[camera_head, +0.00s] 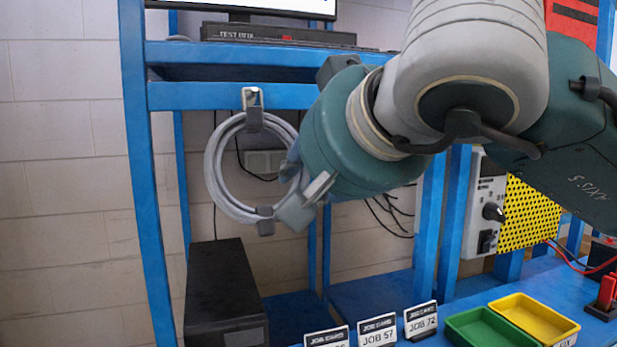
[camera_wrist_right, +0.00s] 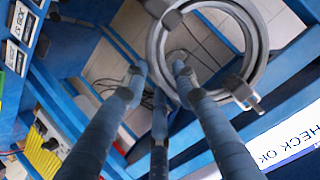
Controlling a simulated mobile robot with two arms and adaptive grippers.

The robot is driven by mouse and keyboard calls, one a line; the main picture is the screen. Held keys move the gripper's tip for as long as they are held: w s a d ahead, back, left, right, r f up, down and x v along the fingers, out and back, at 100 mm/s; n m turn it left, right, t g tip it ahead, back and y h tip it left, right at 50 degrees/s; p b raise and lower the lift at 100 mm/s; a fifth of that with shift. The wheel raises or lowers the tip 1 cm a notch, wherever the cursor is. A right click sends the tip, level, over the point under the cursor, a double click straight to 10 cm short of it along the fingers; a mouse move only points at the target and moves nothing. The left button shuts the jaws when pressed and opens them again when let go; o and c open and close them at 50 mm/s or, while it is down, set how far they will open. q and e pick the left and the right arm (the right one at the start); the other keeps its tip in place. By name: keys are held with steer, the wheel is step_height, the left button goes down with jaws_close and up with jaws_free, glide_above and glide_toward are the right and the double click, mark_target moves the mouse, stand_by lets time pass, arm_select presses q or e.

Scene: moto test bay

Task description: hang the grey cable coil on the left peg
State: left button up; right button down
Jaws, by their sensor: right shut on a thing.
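The grey cable coil (camera_head: 213,172) is upright below the blue beam, with a dark clip at its top and another at its bottom. The coil (camera_wrist_right: 265,45) also shows in the right wrist view. The left peg (camera_head: 252,97), a small pale metal hook on the beam, is right at the coil's top clip. I cannot tell whether the coil's weight rests on it. My right gripper (camera_head: 297,190) is at the coil's right side and shut on it; in the right wrist view its fingers (camera_wrist_right: 157,75) are around the coil's near edge. My left gripper is out of view.
A black box (camera_head: 225,290) stands below the coil. Job cards (camera_head: 377,330), a green tray (camera_head: 490,328) and a yellow tray (camera_head: 535,318) are on the blue bench at right. A blue upright (camera_head: 150,180) is left of the coil. Thin cables hang behind.

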steer(key=c, duration=1.3)
jaws_free()
